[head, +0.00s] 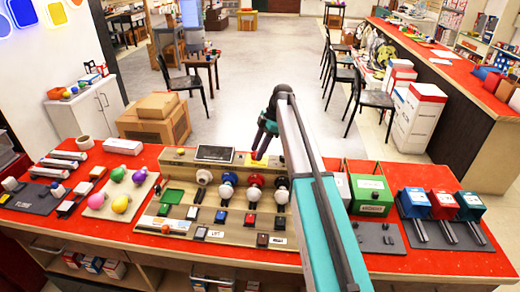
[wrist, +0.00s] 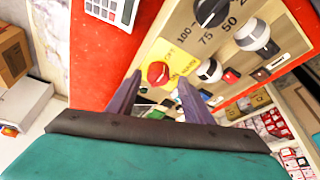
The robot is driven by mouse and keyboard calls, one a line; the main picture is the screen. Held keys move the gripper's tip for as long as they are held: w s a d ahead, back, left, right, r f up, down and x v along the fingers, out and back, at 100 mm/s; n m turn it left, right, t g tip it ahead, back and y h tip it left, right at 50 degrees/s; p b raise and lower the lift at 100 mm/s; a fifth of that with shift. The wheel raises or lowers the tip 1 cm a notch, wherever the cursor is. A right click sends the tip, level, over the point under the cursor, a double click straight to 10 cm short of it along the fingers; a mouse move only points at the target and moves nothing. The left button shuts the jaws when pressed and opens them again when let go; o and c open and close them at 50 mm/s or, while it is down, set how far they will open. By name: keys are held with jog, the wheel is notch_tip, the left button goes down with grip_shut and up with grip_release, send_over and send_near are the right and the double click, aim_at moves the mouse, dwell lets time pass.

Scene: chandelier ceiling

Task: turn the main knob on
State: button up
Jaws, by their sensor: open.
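The main knob (wrist: 158,73) is a round red knob on a yellow plate (wrist: 178,62) with small dark lettering, on a light wooden panel (wrist: 185,22). In the head view the yellow plate (head: 250,160) shows at the panel's top edge, and my gripper hides the knob there. My gripper (wrist: 160,80) is open. In the wrist view its two dark fingers reach up with the red knob between their tips. I cannot tell whether the fingers touch it. The gripper also shows in the head view (head: 260,153), pointing down over the plate.
A black dial (wrist: 211,12) with numbers and white-rimmed knobs (wrist: 254,36) sit near the red knob. The panel stands on a red table (head: 150,245).

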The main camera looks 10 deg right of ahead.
jog(key=shift+a+f, duration=0.15)
jog(key=shift+f, duration=0.3)
